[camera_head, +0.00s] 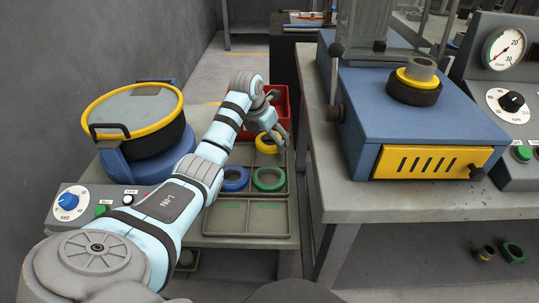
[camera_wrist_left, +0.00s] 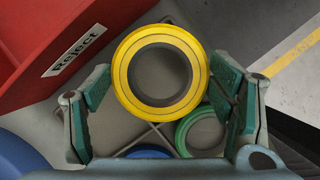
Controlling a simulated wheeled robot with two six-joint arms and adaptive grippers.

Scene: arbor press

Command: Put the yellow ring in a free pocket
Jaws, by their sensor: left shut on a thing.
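The yellow ring (camera_head: 268,143) is held between the fingers of my left gripper (camera_head: 274,122), above the back right part of the grey pocket tray (camera_head: 248,236). In the left wrist view the yellow ring (camera_wrist_left: 122,76) fills the space between the two green-padded fingers of my left gripper (camera_wrist_left: 160,90), with tray dividers below it. A blue ring (camera_head: 235,187) and a green ring (camera_head: 269,188) lie side by side in tray pockets. The front part of the tray is empty. The back left pocket is largely hidden by my arm. My right gripper is not in view.
A red bin (camera_head: 284,106), labelled Reject in the left wrist view (camera_wrist_left: 40,40), stands close behind the tray. A blue drum with a yellow rim (camera_head: 137,150) is on the left. The blue press base (camera_head: 365,115) stands on the bench at right. Loose rings lie on the floor.

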